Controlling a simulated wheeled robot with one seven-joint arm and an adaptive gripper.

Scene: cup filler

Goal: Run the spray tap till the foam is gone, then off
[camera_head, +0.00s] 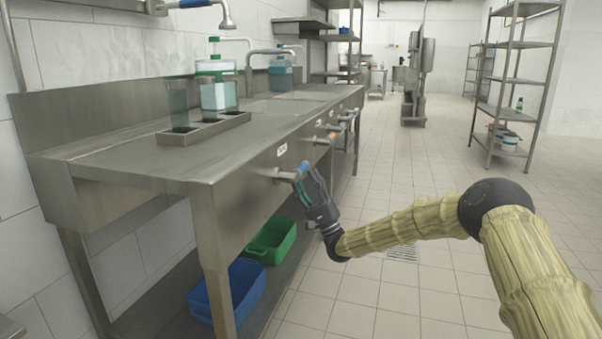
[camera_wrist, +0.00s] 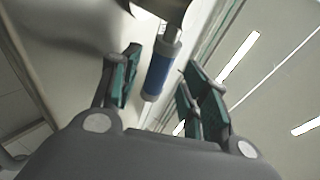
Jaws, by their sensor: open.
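My gripper (camera_head: 309,186) is open at the front of the steel counter, at the nearest lever with a blue grip (camera_head: 303,166). In the wrist view, the blue grip (camera_wrist: 158,73) lies between the two teal finger pads, with gaps visible on both sides. A spray head (camera_head: 226,22) hangs from a pipe at the top left. I cannot tell whether any foam or running water is present.
More levers, one orange-tipped (camera_head: 327,138), line the counter front (camera_head: 250,198). Bottles with teal liquid, one of them (camera_head: 281,76), stand behind. A blue bin (camera_head: 228,290) and a green bin (camera_head: 273,241) sit on the lower shelf.

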